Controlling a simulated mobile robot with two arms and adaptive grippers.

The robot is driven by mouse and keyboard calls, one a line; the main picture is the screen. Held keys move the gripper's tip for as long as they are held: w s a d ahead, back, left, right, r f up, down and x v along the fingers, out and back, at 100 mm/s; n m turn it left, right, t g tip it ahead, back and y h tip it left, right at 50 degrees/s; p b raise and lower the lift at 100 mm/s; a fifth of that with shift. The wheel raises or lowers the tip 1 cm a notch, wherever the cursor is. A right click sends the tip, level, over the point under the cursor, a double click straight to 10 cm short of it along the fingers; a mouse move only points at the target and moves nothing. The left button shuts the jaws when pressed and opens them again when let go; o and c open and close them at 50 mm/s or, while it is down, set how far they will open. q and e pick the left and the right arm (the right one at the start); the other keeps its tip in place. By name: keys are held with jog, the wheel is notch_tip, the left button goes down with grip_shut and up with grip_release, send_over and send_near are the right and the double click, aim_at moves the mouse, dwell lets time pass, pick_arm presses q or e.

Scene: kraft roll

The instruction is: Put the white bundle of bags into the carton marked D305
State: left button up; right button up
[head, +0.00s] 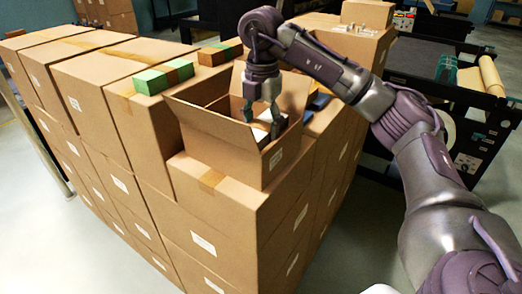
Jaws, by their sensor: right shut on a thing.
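An open carton (215,133) with raised flaps stands on the near end of the carton stack. My right gripper (262,114) points down inside the carton's opening, shut on the white bundle of bags (261,135). Only part of the bundle shows; the carton wall and the fingers hide the rest, and I cannot tell whether it touches the carton floor. My left gripper is out of view.
Closed cartons (75,80) are stacked tightly to the left and below. Dark blue items (318,103) lie just right of the open carton. A black machine with a kraft roll (491,76) stands at the right.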

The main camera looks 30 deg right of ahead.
aim_at(262, 125)
notch_tip(262, 125, down, 3)
jog(key=shift+a+r, duration=0.1)
jog(key=shift+r, duration=0.1)
notch_tip(262, 125, down, 3)
jog(key=shift+f, duration=0.35)
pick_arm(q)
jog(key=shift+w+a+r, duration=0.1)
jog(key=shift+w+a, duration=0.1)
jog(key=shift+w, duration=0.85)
pick_arm(e)
jog(key=shift+f, duration=0.15)
jog(key=o, duration=0.9)
pick_arm(q)
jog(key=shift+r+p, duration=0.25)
jog(key=shift+p, duration=0.15)
pick_arm(e)
notch_tip(262, 125, up, 12)
jog(key=shift+r, duration=0.15)
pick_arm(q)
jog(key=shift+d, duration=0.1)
